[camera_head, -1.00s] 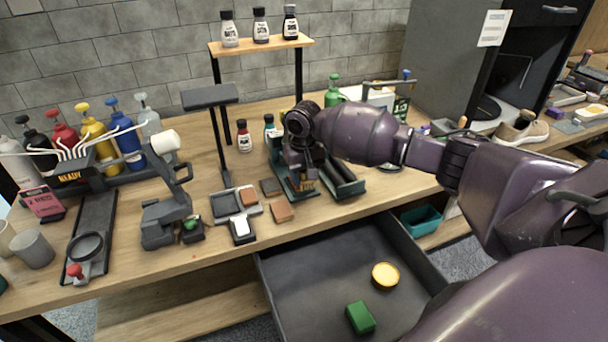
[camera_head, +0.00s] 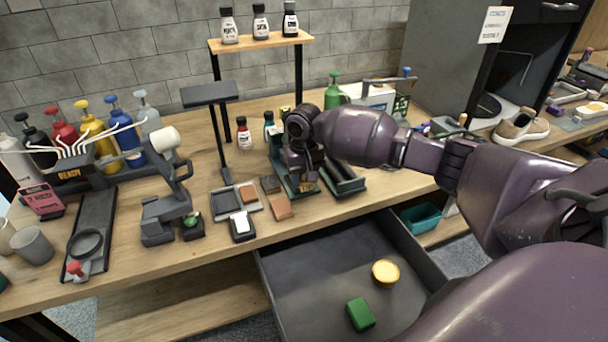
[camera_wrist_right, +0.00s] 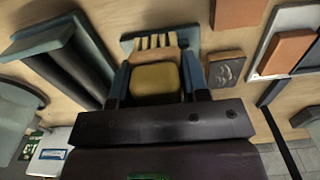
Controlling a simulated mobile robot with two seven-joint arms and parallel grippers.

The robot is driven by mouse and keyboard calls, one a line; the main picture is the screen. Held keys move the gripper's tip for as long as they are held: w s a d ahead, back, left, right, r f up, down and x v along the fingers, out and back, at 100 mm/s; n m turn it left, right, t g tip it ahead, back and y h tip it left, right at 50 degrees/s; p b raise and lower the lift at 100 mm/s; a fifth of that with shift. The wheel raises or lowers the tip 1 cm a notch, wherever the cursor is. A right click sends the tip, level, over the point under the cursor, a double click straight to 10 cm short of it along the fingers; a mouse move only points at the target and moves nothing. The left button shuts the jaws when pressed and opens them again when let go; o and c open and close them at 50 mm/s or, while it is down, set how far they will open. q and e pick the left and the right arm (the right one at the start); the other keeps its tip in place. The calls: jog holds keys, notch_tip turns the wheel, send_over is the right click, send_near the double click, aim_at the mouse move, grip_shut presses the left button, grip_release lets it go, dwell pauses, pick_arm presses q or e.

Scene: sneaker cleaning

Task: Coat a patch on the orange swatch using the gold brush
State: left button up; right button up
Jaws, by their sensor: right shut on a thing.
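My right gripper (camera_head: 303,172) is low over a dark teal holder on the table. In the right wrist view its fingers (camera_wrist_right: 156,82) are shut on the gold brush (camera_wrist_right: 155,78), whose pale bristles (camera_wrist_right: 155,41) point toward the top of that view. The brush is over or in the holder (camera_wrist_right: 186,38); I cannot tell whether it is clear of it. Two orange-brown swatches are beside the gripper: one (camera_head: 279,207) lies on the table, the other (camera_head: 247,192) in a grey tray. Both also show in the right wrist view. My left gripper is out of view.
A dark block (camera_head: 270,184) lies between the swatches and the holder. A second teal holder (camera_head: 345,184) stands close on the right. A black stand (camera_head: 213,95) rises behind the tray (camera_head: 225,203). An open drawer (camera_head: 315,285) juts out below the table front.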

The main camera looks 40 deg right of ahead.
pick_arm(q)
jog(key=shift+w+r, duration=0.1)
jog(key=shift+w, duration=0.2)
pick_arm(e)
jog(key=shift+f, duration=0.3)
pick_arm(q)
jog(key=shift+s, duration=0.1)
pick_arm(e)
jog(key=shift+w, duration=0.15)
